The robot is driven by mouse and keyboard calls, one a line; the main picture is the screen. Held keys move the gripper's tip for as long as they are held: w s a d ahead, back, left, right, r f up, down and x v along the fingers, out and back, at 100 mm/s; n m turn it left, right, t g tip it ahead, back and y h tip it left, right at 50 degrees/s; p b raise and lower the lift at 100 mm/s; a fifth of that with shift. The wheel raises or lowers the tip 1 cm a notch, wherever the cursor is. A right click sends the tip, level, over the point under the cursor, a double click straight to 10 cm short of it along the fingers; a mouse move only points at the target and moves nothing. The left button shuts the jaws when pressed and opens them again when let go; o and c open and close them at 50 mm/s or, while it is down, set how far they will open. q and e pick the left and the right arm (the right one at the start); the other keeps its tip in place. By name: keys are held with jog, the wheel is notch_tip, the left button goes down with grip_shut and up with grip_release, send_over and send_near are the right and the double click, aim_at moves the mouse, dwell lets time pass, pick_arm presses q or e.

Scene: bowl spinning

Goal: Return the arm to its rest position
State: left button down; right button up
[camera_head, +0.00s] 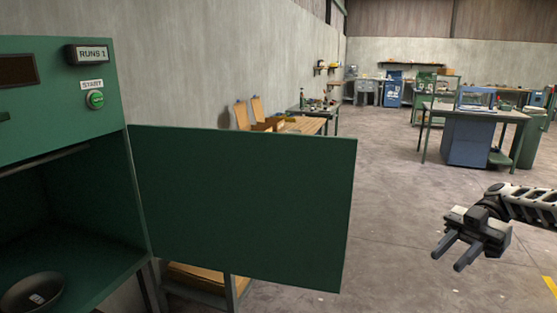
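My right gripper (454,254) is at the right side of the head view, its arm coming in from the right edge. Its two fingers are apart with nothing between them, over open floor. It is clear of the green door (245,210), which stands open to its left. My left gripper is not in view. A dark bowl (33,291) sits inside the green cabinet (60,120) at the lower left, its lower part cut off by the picture edge.
The cabinet carries a green START button (96,100) and a RUNS 1 display (90,54). Behind the door stands a wooden bench (306,125). A workbench (470,115) is at the back right. The concrete floor (395,210) between is clear.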

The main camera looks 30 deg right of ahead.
jog(key=w+a+f+g+y, duration=0.15)
jog(key=a+f+y, duration=0.55)
jog(key=a+f, duration=0.85)
jog(key=s+a+f+m+g+h, duration=0.1)
jog(key=s+a+f+m+h, duration=0.1)
jog(key=s+f+h, duration=0.4)
jog(key=s+a+f+m+g+h, duration=0.2)
jog(key=f+m+h, duration=0.1)
jog(key=f, duration=0.4)
jog(key=d+f+m+t+h, duration=0.25)
jog(key=d+f+h, duration=0.35)
jog(key=f+h, duration=0.35)
jog(key=w+a+r+n+t+h, duration=0.2)
jog(key=w+a+r+t, duration=0.2)
jog(key=w+r+t, duration=0.55)
jog(key=a+f+m+t+y, duration=0.1)
jog(key=a+m, duration=0.7)
jog(key=a, duration=1.1)
jog(key=shift+s+f+m+t+y, duration=0.25)
jog(key=shift+s+m+t+y, duration=0.1)
jog(key=shift+s+t, duration=0.1)
jog(key=shift+a, duration=0.1)
